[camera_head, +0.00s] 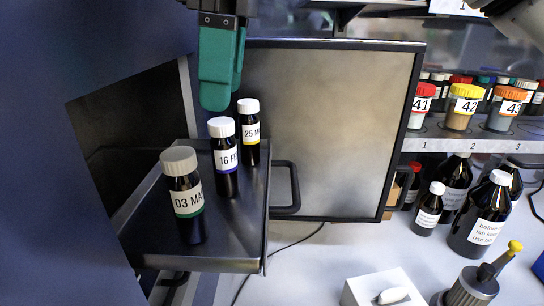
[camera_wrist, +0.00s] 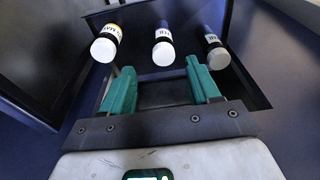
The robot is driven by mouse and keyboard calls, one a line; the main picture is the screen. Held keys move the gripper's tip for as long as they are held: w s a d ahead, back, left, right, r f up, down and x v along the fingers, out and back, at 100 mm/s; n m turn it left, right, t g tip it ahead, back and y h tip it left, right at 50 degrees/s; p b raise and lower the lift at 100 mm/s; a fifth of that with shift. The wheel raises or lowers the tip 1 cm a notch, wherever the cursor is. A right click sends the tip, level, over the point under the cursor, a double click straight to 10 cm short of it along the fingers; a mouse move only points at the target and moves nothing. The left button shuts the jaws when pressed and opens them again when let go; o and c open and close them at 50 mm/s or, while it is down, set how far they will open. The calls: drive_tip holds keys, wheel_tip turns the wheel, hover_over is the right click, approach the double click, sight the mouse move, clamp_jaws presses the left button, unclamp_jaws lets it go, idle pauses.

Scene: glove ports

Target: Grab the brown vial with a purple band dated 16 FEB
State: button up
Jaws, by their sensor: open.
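The brown vial dated 16 FEB (camera_head: 226,159) stands upright in the middle of a row of three on a dark metal tray (camera_head: 190,248). Its white label reads "16 FE", the rest turned out of view, with a blue-purple band and a white cap. My gripper (camera_head: 226,97), with green fingers, is open and empty, above and behind this vial in the head view. In the wrist view the middle vial (camera_wrist: 163,48) appears beyond the gap between my open fingers (camera_wrist: 162,86), apart from them.
The green-banded 03 MA vial (camera_head: 184,196) stands nearer and the yellow-banded 25 M vial (camera_head: 249,132) farther, both close by. An open door panel (camera_head: 335,130) with a handle (camera_head: 288,188) stands right of the tray. A dark blue wall (camera_head: 60,200) is at left.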

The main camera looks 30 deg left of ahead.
sight(221, 146)
drive_tip(key=f, duration=0.3)
drive_tip(key=shift+s+a, duration=0.15)
drive_tip(key=shift+a, duration=0.05)
drive_tip(key=shift+s+f+b, duration=0.15)
drive_tip(key=shift+f+b, duration=0.05)
drive_tip(key=shift+f, duration=1.1)
drive_tip(key=shift+s+f+b, duration=0.15)
drive_tip(key=shift+f+b, duration=0.05)
drive_tip(key=shift+f, duration=1.1)
drive_tip(key=shift+c, duration=0.2)
drive_tip(key=c, duration=1.1)
